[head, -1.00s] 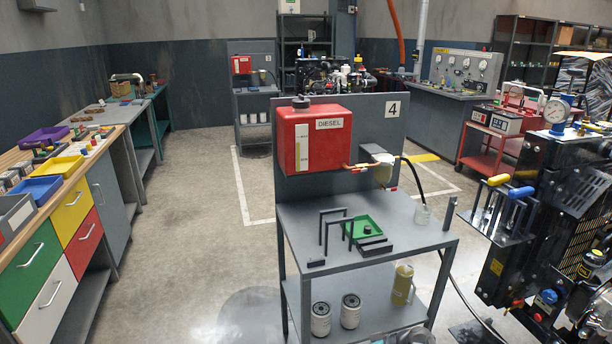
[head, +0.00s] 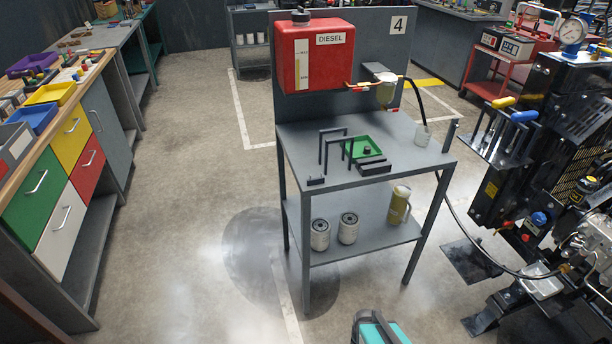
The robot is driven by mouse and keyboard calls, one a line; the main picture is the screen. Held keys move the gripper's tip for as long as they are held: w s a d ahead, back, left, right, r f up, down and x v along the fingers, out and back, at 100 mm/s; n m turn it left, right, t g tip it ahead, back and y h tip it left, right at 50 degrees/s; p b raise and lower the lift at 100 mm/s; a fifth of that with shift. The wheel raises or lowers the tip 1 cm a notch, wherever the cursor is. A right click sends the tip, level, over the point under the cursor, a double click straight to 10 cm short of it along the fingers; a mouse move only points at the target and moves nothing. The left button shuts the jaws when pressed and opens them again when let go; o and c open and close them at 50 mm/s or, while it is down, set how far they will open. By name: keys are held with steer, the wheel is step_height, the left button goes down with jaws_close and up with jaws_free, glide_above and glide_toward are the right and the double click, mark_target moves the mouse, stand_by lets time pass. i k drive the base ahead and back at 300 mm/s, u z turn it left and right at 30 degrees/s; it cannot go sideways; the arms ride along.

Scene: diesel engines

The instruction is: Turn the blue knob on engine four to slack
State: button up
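Engine four (head: 580,205) is the black machine cut off by the right edge, beside the stand with the number 4 plate (head: 398,26). A small round blue knob (head: 538,218) sits low on its near left side, close to small red parts. Its setting and any marking are too small to read. Higher up, a lever with a blue grip (head: 523,116) stands beside one with a yellow grip (head: 503,102).
A grey stand (head: 325,185) with a red diesel tank (head: 315,55) is in the middle, left of the engine. A teal and black object (head: 378,328) shows at the bottom edge. Floor between bench and stand is clear.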

mark_target(539, 219)
steer(key=z, duration=1)
steer(key=k, duration=0.45)
steer(key=z, duration=0.4)
steer(key=i, duration=0.5)
steer(key=z, duration=0.05)
